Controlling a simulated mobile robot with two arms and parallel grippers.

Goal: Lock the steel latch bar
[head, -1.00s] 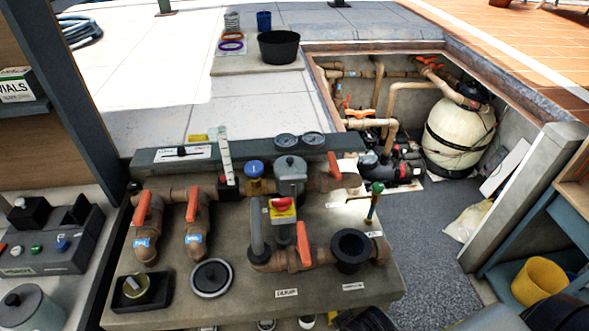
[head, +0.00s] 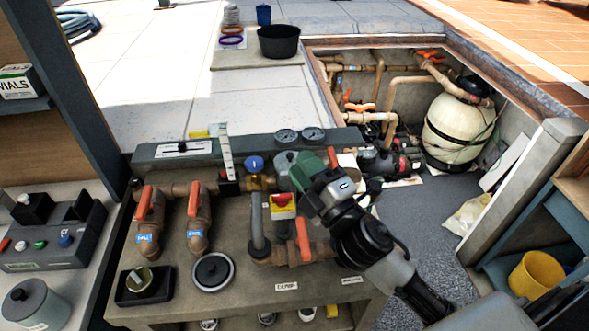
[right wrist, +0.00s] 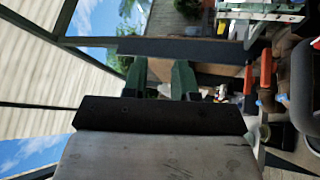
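A white plate with a dark sliding bar (head: 183,148) sits on the raised back ledge of the grey bench at left. It may be the latch bar, but it is too small to tell whether it is locked. My right gripper (head: 308,166) reaches in from the lower right, above the bench's right part, well right of that plate. Its green fingers cover part of the grey-capped fitting behind it. In the right wrist view my right gripper (right wrist: 160,78) shows two green fingers apart with nothing between them. My left gripper is not in view.
Brown pipes with orange handles (head: 145,204) stand on the bench, with a red knob on a yellow box (head: 283,202) close to my right arm. A black round cap (head: 213,271) lies in front. The equipment pit with a cream tank (head: 458,130) lies beyond, at right.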

